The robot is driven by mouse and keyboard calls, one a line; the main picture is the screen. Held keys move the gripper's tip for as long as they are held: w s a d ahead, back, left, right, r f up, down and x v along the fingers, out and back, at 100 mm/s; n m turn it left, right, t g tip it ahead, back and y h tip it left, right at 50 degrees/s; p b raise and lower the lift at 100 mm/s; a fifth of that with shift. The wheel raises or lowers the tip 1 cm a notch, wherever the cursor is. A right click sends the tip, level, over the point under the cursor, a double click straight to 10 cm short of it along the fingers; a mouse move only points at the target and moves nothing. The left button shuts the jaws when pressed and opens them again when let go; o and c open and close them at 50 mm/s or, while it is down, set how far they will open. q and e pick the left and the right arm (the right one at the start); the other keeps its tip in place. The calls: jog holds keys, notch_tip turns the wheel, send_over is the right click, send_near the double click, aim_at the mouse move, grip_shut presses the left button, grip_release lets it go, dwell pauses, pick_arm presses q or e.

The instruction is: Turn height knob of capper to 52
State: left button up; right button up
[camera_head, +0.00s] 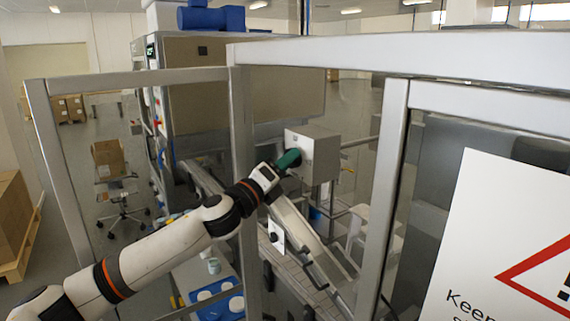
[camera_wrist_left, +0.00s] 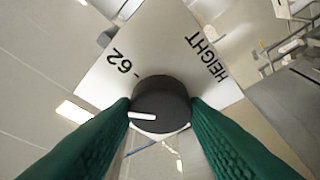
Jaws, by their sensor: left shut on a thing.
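The capper's height knob (camera_wrist_left: 160,103) is a round black knob with a white pointer line, on a pale panel (camera_wrist_left: 150,50) marked "HEIGHT" and "62". In the left wrist view the pointer aims left, below the "62" mark; no "52" mark shows. My left gripper (camera_wrist_left: 160,112) has its two green fingers on both sides of the knob, shut on it. In the head view my left gripper (camera_head: 288,160) reaches through the frame opening to the grey capper box (camera_head: 318,155), hiding most of the knob. My right gripper is not in view.
Metal guard posts (camera_head: 243,150) and a top rail (camera_head: 430,55) surround the opening around my left arm. A warning sign (camera_head: 510,240) covers the right. A blue tray (camera_head: 222,300) with white round items lies below the arm.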

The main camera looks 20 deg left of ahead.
pick_arm(q)
jog(key=shift+n, duration=0.4)
jog(key=n+g+y, duration=0.1)
jog(key=n, duration=0.3)
jog(key=n+g+y, duration=0.1)
jog(key=n, duration=0.3)
jog(key=n+g, duration=0.2)
jog(key=n, duration=0.2)
jog(key=shift+d+r+y, duration=0.1)
jog(key=shift+r+y, duration=0.2)
jog(key=shift+y, duration=0.1)
jog(key=shift+n, duration=0.3)
jog(key=o, duration=1)
jog(key=shift+s, duration=0.15)
